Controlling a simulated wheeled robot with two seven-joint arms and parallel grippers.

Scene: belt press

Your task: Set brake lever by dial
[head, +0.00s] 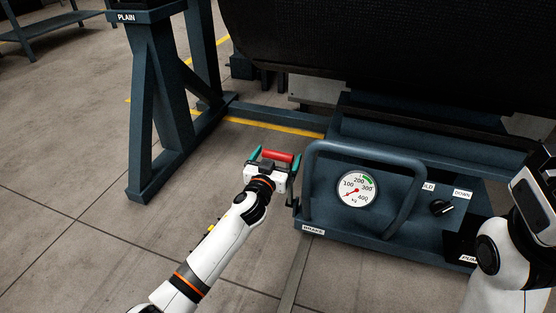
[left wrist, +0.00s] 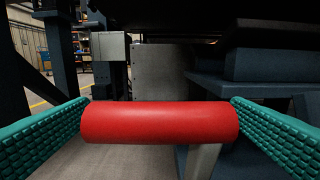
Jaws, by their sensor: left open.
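The brake lever's red cylindrical grip (head: 278,156) is left of the dark blue machine base, beside the BRAKE label (head: 313,229). My left gripper (head: 272,160) is open, with its green fingers at the two ends of the grip. In the left wrist view the red grip (left wrist: 158,122) spans between the green fingers, close to both; I cannot tell whether they touch it. A pale lever bar (left wrist: 204,158) shows below it. The round kg dial (head: 358,189) has a green band near 200–300, and its red needle points to the lower left. My right gripper (head: 538,190) is partly in view at the right edge, its fingers unclear.
A blue tubular guard (head: 362,150) arches around the dial. A black knob (head: 441,208) sits to its right, near the DOWN label (head: 463,193). A large dark belt roll (head: 400,50) hangs above. A blue stand (head: 155,100) is at left; the floor before it is clear.

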